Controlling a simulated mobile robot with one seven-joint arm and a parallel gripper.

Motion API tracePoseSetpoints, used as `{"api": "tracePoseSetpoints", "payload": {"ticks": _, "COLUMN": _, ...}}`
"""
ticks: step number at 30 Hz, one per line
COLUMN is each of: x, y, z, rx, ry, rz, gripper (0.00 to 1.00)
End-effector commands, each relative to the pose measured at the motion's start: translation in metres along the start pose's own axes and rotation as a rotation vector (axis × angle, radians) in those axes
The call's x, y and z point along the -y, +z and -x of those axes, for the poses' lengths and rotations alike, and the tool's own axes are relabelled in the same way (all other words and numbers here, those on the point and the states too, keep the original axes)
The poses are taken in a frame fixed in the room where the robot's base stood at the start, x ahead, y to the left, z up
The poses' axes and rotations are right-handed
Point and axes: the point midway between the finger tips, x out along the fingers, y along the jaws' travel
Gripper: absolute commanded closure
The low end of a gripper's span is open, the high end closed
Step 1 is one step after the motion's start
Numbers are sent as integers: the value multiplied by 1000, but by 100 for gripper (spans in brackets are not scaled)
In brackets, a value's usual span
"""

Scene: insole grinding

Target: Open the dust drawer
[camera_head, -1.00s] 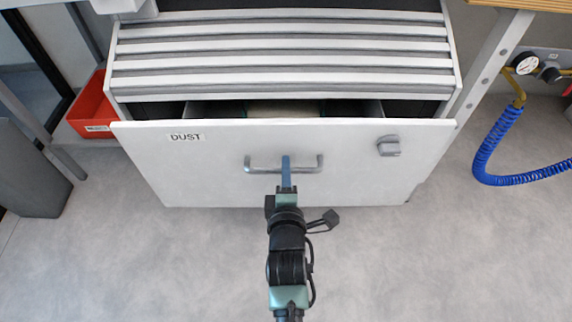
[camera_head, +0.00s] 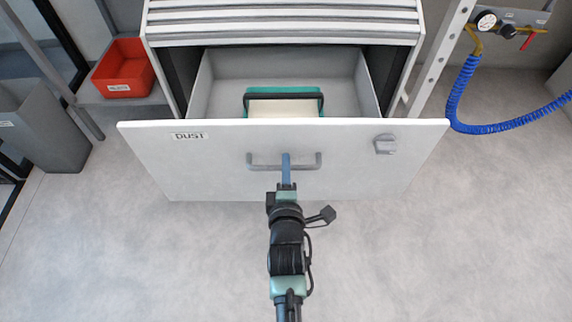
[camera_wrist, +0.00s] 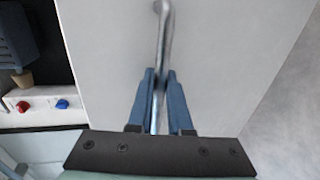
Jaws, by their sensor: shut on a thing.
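The dust drawer's white front panel (camera_head: 225,180), labelled DUST, stands well out from the cabinet. Its grey bar handle (camera_head: 262,166) is at the middle of the panel. My gripper (camera_head: 286,160) is shut on the handle. In the wrist view the blue fingers of my gripper (camera_wrist: 159,85) close around the metal handle (camera_wrist: 163,30). A grey latch knob (camera_head: 386,144) sits at the right of the panel. Inside the open drawer is a teal-framed box (camera_head: 284,107) with a pale face and a dark handle; its lower part is hidden by the panel.
The slatted cabinet (camera_head: 285,28) is behind the drawer. A blue coiled hose (camera_head: 480,129) hangs at right. The floor (camera_head: 420,260) in front is clear.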

Motion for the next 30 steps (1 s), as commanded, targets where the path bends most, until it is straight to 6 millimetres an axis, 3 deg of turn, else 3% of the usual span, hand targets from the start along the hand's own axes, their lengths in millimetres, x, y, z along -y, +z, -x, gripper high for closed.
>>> {"api": "tracePoseSetpoints", "payload": {"ticks": 14, "x": -1, "y": 0, "z": 0, "rx": 1, "ry": 2, "rz": 0, "gripper": 100}}
{"api": "tracePoseSetpoints", "payload": {"ticks": 15, "x": -1, "y": 0, "z": 0, "rx": 1, "ry": 2, "rz": 0, "gripper": 77}}
{"api": "tracePoseSetpoints", "payload": {"ticks": 19, "x": -1, "y": 0, "z": 0, "rx": 1, "ry": 2, "rz": 0, "gripper": 54}}
{"api": "tracePoseSetpoints", "payload": {"ticks": 30, "x": -1, "y": 1, "z": 3, "rx": 1, "ry": 1, "rz": 2, "gripper": 53}}
